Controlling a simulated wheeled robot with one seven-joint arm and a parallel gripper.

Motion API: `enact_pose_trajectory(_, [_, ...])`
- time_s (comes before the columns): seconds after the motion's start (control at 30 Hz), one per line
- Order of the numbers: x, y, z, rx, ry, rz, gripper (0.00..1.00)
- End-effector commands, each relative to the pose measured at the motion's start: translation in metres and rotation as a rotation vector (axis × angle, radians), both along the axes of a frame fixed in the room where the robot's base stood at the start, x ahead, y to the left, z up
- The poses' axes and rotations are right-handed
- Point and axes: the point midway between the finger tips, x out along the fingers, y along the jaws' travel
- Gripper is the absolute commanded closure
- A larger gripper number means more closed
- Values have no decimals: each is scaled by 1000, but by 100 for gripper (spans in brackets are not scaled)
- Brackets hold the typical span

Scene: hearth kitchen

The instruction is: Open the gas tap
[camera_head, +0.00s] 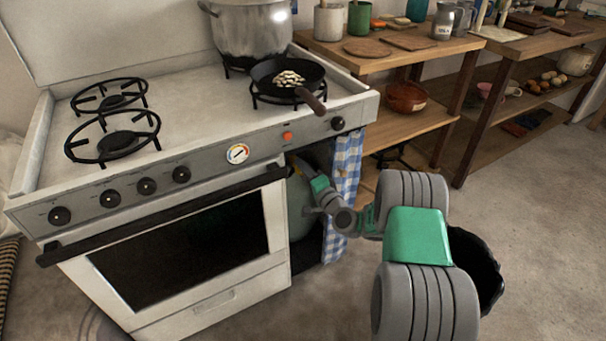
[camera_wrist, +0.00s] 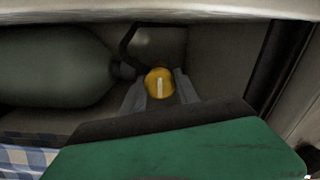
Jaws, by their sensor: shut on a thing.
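The gas tap (camera_wrist: 160,82) is a round yellow knob with a pale bar across it, seen in the wrist view. The pale bar stands upright in the wrist picture. My gripper (camera_wrist: 160,92) is shut on the tap, one finger on each side. In the head view my gripper (camera_head: 298,168) reaches into the recess under the right end of the stove; the tap is hidden there and only part of the bottle (camera_head: 299,207) shows.
A blue checked curtain (camera_head: 346,167) hangs beside my forearm at the recess. The white stove (camera_head: 215,300) stands to the left, with a pan (camera_head: 285,75) and a pot (camera_head: 250,30) on top. Wooden shelves (camera_head: 425,132) stand to the right. The floor (camera_head: 540,200) at right is clear.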

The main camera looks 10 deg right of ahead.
Motion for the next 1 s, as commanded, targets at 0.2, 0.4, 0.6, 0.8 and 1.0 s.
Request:
enact_pose_trajectory(0.2, [-1,1,-1,-26,-5,2,100])
enact_pose_trajectory(0.4, [-1,1,-1,-28,-6,2,100])
enact_pose_trajectory(0.6, [0,1,-1,-27,-6,2,59])
enact_pose_trajectory(0.8, [0,1,0,-27,-7,2,43])
enact_pose_trajectory(1.0, [0,0,0,-27,-8,1,41])
